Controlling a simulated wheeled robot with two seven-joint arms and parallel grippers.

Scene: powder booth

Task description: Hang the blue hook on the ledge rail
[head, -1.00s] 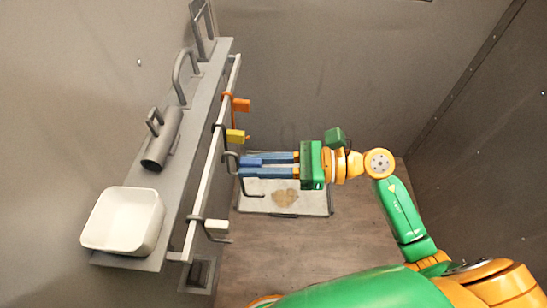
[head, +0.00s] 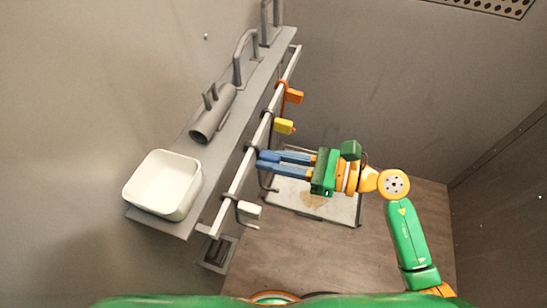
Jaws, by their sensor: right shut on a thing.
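The blue hook (head: 267,155) is between the fingertips of my right gripper (head: 266,161). The gripper reaches in from the right and is shut on the hook's blue block. The hook's grey upper bend is at the pale ledge rail (head: 236,184) and overlaps it in the picture. I cannot tell whether it rests on the rail. Its grey lower end shows below the fingers. The fingers hide part of the block. My left gripper is out of view.
An orange hook (head: 292,95) and a yellow hook (head: 284,126) hang farther along the rail; a white hook (head: 249,209) hangs nearer. The grey ledge (head: 215,155) carries a white bin (head: 163,184) and a grey cylinder (head: 212,115). A stained mat (head: 335,209) lies on the floor.

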